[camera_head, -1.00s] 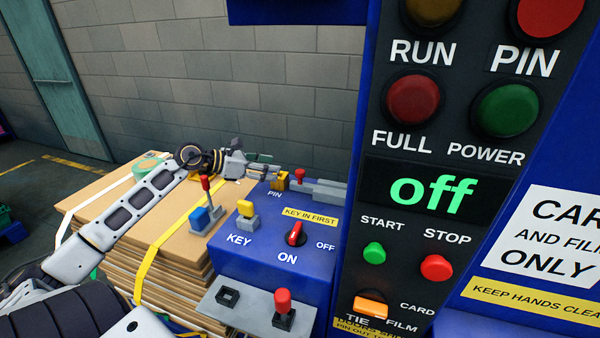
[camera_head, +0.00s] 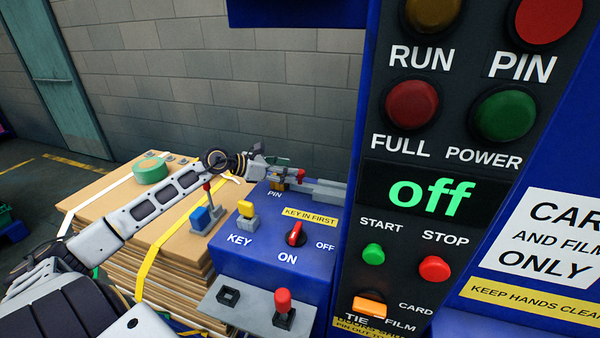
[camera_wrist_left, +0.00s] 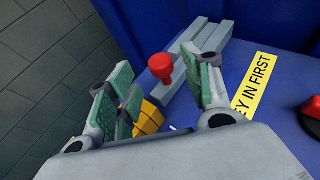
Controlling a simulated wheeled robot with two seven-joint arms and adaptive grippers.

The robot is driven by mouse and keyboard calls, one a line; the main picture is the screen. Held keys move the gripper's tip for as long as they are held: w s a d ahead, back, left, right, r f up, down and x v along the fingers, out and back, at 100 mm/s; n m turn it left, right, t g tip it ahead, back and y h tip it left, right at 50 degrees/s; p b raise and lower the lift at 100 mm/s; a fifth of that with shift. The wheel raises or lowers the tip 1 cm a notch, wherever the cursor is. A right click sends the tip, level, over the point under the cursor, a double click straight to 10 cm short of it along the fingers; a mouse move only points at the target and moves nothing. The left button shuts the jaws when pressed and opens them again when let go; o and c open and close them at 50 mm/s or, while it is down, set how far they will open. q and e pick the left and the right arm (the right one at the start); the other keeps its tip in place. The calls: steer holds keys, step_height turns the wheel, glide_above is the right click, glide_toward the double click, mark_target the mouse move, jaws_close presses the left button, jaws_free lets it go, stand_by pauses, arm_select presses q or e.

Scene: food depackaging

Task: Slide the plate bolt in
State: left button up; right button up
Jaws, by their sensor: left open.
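The plate bolt shows a red knob (camera_head: 301,175) beside grey rails (camera_head: 325,190) on top of the blue housing, near the PIN label. In the left wrist view the red knob (camera_wrist_left: 160,66) stands in front of the grey rails (camera_wrist_left: 200,52). My left gripper (camera_head: 290,173) is at the knob, open. In the wrist view its green-padded fingers (camera_wrist_left: 160,84) stand apart, with the knob showing in the gap at fingertip height. I cannot tell whether a finger touches it. A yellow block (camera_wrist_left: 149,117) is below the fingers, partly hidden. My right gripper is not in view.
The tall control panel (camera_head: 400,260) reads "off" at right. Stacked cardboard (camera_head: 170,240) with a green tape roll (camera_head: 150,170) lies left.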

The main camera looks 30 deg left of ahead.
mark_target(300, 171)
arm_select(q)
steer(key=shift+p+x, duration=0.55)
steer(key=shift+x, duration=2.4)
steer(key=shift+c, duration=0.2)
jaws_close()
